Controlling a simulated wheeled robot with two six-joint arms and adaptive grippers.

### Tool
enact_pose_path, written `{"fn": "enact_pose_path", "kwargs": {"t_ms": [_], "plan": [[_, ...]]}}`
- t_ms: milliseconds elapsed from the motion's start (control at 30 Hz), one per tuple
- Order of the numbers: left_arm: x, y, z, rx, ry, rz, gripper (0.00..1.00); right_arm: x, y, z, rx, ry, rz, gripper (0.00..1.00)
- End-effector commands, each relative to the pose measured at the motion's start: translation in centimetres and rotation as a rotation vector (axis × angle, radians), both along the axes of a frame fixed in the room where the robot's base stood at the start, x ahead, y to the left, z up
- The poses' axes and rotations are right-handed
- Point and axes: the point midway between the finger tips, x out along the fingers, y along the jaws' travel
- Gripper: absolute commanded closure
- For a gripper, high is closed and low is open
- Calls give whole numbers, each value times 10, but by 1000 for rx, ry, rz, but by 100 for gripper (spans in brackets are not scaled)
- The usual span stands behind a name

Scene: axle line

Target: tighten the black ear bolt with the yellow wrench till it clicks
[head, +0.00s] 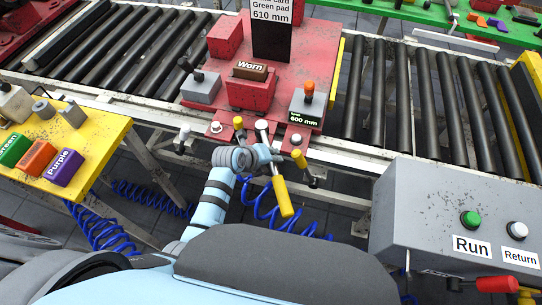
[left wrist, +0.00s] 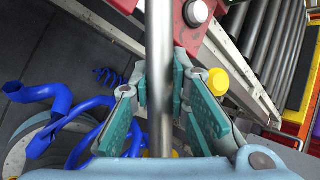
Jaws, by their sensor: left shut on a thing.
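My left gripper (head: 267,155) is shut on the steel shaft of the yellow wrench (head: 283,197), in front of the red fixture. In the left wrist view the shaft (left wrist: 160,70) stands between the green finger pads (left wrist: 162,90). Pale round bolt heads sit on the red fixture's ears, one left (head: 216,127) and one right (head: 296,139). One bolt head also shows in the left wrist view (left wrist: 196,12). I cannot make out a black one. My right gripper is not in view.
Yellow-capped levers stand close on both sides of my gripper, left (head: 238,122) and right (head: 299,158). The red fixture (head: 215,112) sits between roller conveyors. A grey Run/Return box (head: 430,215) is at right, a yellow table (head: 75,140) at left. Blue coiled hoses (head: 260,210) hang below.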

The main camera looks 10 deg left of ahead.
Motion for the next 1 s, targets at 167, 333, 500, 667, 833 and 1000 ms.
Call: {"fn": "enact_pose_path", "kwargs": {"t_ms": [167, 333, 500, 667, 833, 1000], "plan": [[1, 0, -4, -1, -4, 1, 100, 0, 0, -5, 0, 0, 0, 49], [1, 0, -9, -1, -4, 1, 100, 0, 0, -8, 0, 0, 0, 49], [1, 0, -13, -1, -5, 1, 100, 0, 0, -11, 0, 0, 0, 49], [1, 0, -17, -1, -5, 1, 100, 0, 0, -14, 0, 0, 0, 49], [1, 0, -22, -1, -4, 1, 100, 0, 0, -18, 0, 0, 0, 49], [1, 0, -25, -1, -4, 1, 100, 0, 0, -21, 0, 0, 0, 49]]}}
